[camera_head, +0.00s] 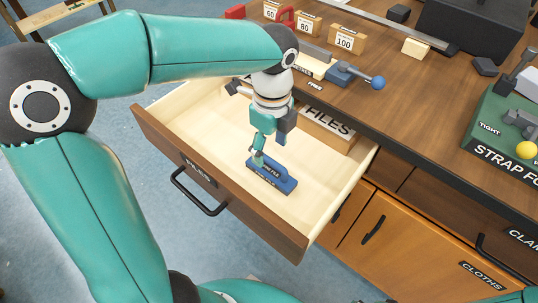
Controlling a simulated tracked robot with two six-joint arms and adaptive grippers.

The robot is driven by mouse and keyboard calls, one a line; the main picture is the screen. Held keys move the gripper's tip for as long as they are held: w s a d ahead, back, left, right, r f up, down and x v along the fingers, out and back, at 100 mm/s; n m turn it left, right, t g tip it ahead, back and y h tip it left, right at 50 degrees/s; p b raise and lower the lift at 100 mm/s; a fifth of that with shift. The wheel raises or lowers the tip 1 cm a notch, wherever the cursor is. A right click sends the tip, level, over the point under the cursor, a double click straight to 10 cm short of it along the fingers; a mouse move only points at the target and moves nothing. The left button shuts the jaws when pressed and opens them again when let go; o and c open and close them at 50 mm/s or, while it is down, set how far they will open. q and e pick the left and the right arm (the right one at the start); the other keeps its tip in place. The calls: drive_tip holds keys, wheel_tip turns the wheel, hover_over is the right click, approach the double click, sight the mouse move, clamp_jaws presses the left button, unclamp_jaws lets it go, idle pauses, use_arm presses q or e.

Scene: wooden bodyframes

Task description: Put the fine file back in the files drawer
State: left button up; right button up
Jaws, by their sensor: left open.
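The files drawer (170,113) is pulled open, with a dark front, a black handle and a pale inside. A blue piece (272,177) with a dark label, which seems to read fine file, lies on the drawer floor. My left gripper (259,156) reaches down into the drawer, open, with its fingertips at the upper left end of the blue piece. I cannot tell whether the fingertips touch it. A wooden block marked FILES (328,128) stands at the drawer's back, partly behind the gripper. My right gripper is not in view.
The dark benchtop (400,120) above the drawer holds wooden blocks marked 60, 80 and 100 (344,42). A blue-knobbed tool (356,76) lies near its edge. A green strap stand (495,120) is at the right. The drawer floor's right part is clear.

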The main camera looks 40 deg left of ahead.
use_arm(q)
wheel_tip(320, 180, up, 5)
drive_tip(key=shift+r+p, duration=0.1)
drive_tip(key=shift+p, duration=0.3)
idle(0.4)
